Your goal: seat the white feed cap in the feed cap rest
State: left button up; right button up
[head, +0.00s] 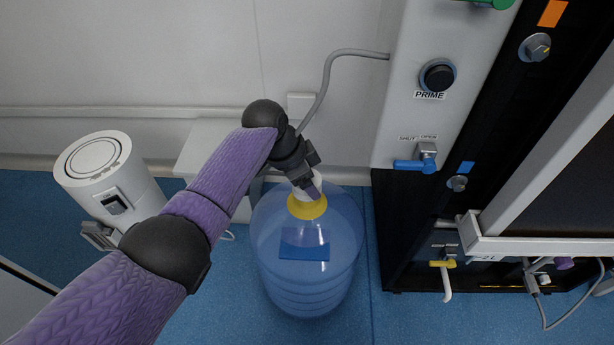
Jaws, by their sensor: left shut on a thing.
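My left gripper (307,184) reaches in over the large clear blue bottle (300,265). It is shut on the white feed cap (316,182), which shows just above the yellow collar (307,207) at the bottle's neck. The fingers hide part of the cap, and I cannot tell whether it touches the neck or is raised off it. I cannot make out the feed cap rest for certain. My right gripper is not in view.
A white cylindrical unit (97,172) with a switch stands at left. A pale ledge (205,148) lies behind my arm. A grey hose (327,88) runs along the wall. The machine, with its PRIME button (439,76) and blue valve handle (409,165), stands at right. Blue floor (235,295) is clear around the bottle.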

pick_arm(q)
jog(key=shift+r, duration=0.2)
jog(key=shift+r+p, duration=0.95)
jog(key=shift+r, duration=0.4)
jog(key=shift+r, duration=0.1)
jog(key=shift+r+p, duration=0.45)
jog(key=shift+r, duration=0.2)
jog(key=shift+f, duration=0.1)
jog(key=o, duration=0.8)
jog(key=shift+c, duration=0.2)
jog(key=c, duration=0.6)
